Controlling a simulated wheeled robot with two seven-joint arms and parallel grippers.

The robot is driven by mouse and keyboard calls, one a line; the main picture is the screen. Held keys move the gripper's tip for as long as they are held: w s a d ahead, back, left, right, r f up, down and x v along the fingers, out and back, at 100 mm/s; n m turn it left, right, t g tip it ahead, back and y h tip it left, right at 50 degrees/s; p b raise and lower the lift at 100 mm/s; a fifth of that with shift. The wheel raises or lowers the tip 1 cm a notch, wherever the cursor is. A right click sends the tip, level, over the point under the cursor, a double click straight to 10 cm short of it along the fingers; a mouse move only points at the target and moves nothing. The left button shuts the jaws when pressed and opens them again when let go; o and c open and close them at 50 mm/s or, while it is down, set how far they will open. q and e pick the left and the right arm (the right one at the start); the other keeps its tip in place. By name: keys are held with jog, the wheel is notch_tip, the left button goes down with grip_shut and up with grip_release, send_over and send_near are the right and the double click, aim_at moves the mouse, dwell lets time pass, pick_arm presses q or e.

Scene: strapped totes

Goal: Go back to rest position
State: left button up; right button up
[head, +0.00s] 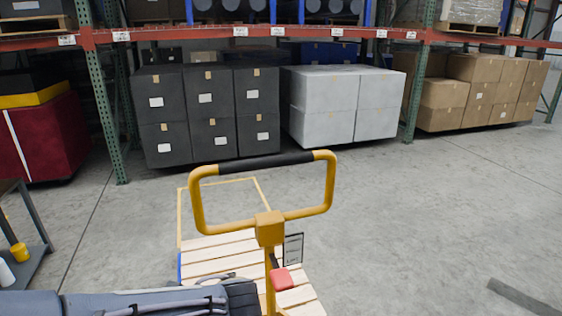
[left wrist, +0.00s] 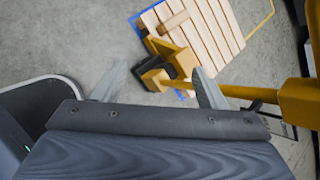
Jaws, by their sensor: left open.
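My left gripper (left wrist: 160,82) shows in the left wrist view with its two grey fingers spread wide apart and nothing held between them. Past the fingertips is a yellow bracket (left wrist: 172,68) on a wooden slatted pallet (left wrist: 205,35); the depth gap to it is hard to judge. In the head view my left arm lies along the bottom left edge, beside the yellow pallet jack (head: 270,228) and the pallet (head: 215,262); its fingers are not clear there. My right gripper is in neither view.
The jack's looped handle (head: 265,163) rises close in front. Racking with black boxes (head: 207,112), grey boxes (head: 345,103) and cartons (head: 478,88) lines the back. A dark shelf unit (head: 27,262) stands at left. Floor at right is mostly clear, apart from a dark strip (head: 522,297).

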pick_arm(q)
jog(key=s+a+r+n+h+p, duration=0.1)
jog(key=s+a+r+n+h, duration=0.1)
jog(key=s+n, duration=0.6)
jog(key=s+a+r+n+h+p, duration=0.1)
jog(key=s+a+n+h, duration=0.4)
jog(key=s+n, duration=0.4)
jog(key=shift+s+r+n+g+h, duration=0.15)
jog(key=shift+r+n+g+h, duration=0.35)
jog(key=shift+n, duration=2.6)
jog(key=shift+f, duration=0.15)
